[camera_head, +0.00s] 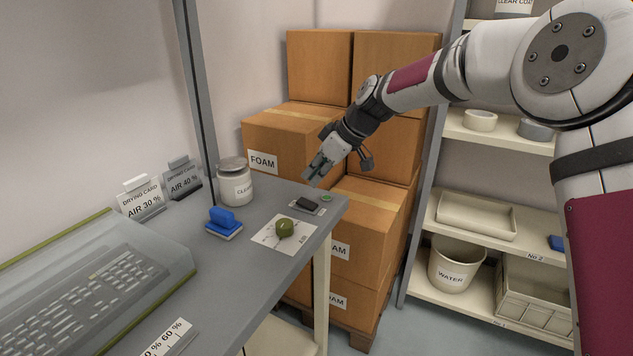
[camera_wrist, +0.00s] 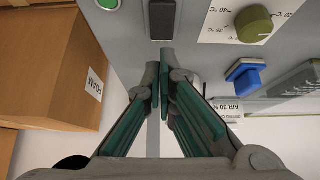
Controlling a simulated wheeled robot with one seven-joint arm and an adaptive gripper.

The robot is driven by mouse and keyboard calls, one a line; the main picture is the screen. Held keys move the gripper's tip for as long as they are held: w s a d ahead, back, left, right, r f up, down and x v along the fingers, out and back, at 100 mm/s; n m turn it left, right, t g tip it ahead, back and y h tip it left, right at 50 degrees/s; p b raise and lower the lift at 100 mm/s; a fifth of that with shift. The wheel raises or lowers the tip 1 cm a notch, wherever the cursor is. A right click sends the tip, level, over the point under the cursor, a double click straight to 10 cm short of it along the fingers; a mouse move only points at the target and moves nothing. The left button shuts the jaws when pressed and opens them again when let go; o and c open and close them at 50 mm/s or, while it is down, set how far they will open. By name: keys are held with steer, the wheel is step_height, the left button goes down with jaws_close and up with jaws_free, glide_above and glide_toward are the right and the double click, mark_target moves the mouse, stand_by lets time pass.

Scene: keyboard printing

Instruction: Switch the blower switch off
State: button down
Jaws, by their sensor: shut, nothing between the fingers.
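The blower switch is a small black rocker (camera_head: 308,204) on a plate near the far right corner of the grey bench. It also shows at the top of the wrist view (camera_wrist: 162,20). A round green lamp (camera_head: 326,198) sits beside it and shows in the wrist view (camera_wrist: 108,4). My gripper (camera_head: 314,179) is shut and empty, just above the bench's far edge, close to the switch but apart from it. In the wrist view the fingertips (camera_wrist: 160,78) lie just below the switch in the picture. I cannot tell which way the rocker is tipped.
A green knob (camera_head: 285,228) on a white dial card and a blue-handled block (camera_head: 223,222) are near the switch. A lidded jar (camera_head: 235,182) stands at the back. Cardboard boxes (camera_head: 280,140) rise behind the bench. The keyboard (camera_head: 90,300) is at left.

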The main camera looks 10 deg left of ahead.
steer(key=s+d+r, duration=0.2)
steer(key=d+r, duration=0.2)
steer(key=d, duration=0.3)
steer(key=shift+s+r+p, duration=0.25)
steer(key=shift+r+p, duration=0.05)
steer(key=shift+r, duration=0.1)
steer(key=s+d+r+m+h, duration=0.2)
steer(key=s+d, duration=0.2)
steer(key=s, duration=0.4)
steer(key=s+d+r+m+h, duration=0.1)
steer(key=s+d+r+m, duration=0.15)
steer(key=s+d, duration=0.45)
steer(key=s+d+r+m+h, duration=0.1)
steer(key=s+d+m+h, duration=0.1)
steer(key=s, duration=0.8)
steer(key=s+d+f+m+h, duration=0.1)
steer(key=s+d+f+m, duration=0.25)
steer(key=s, duration=0.65)
steer(key=s+d+f+m+h, duration=0.15)
steer(key=s+d+m, duration=0.3)
steer(key=s, duration=0.55)
step_height(320, 180, up, 14)
steer(key=t+p, duration=0.1)
steer(key=p, duration=1.1)
steer(key=shift+s+d+t+y+p, duration=0.35)
steer(key=shift+d+t+y, duration=0.05)
steer(key=shift+d+y, duration=0.05)
steer(key=shift+a+f+n, duration=0.1)
steer(key=shift+n, duration=0.15)
